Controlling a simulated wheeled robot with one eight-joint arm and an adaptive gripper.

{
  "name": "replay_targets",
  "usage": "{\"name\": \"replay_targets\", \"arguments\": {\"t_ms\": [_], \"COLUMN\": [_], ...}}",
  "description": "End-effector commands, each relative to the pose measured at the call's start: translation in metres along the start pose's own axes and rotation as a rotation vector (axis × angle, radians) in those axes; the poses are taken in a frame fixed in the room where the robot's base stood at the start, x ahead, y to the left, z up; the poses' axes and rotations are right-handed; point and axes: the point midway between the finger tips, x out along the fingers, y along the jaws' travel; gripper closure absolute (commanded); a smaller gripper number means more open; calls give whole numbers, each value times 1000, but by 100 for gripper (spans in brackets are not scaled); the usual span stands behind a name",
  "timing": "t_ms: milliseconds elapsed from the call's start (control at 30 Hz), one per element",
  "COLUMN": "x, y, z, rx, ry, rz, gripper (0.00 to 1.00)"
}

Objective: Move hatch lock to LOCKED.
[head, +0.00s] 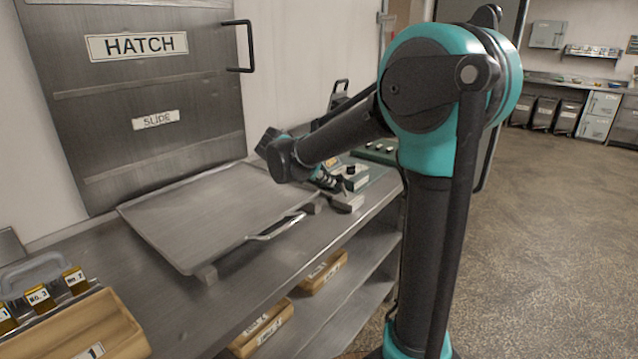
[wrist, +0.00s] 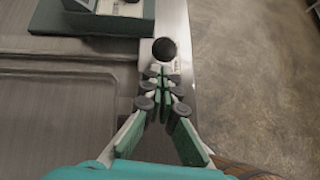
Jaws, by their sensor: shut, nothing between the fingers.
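The hatch (head: 190,75) is a grey metal panel with HATCH and SLIDE labels and a black handle, at the upper left of the head view. A black ball knob (wrist: 164,50) sits by the counter edge, over a small pale plate with lettering too small to read. It seems to be the hatch lock's knob, also small in the head view (head: 350,169). My gripper (wrist: 161,74) is shut and empty, its fingertips just on the near side of the knob; whether they touch it I cannot tell. In the head view my gripper (head: 328,181) is partly hidden by my arm.
A large metal tray (head: 205,215) lies on the counter before the hatch. A green-based device (wrist: 95,15) stands beyond it. Wooden boxes (head: 262,328) sit on the shelf below. The floor (head: 540,230) at right is clear.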

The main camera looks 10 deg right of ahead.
Motion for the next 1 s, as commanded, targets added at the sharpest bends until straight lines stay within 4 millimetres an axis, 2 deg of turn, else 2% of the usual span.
{"name": "replay_targets", "arguments": {"t_ms": [533,1000], "x": [5,6], "y": [0,1], "z": [6,16], "rx": [-1,-8], "ry": [4,81], "rz": [-1,-10], "gripper": [100,100]}}
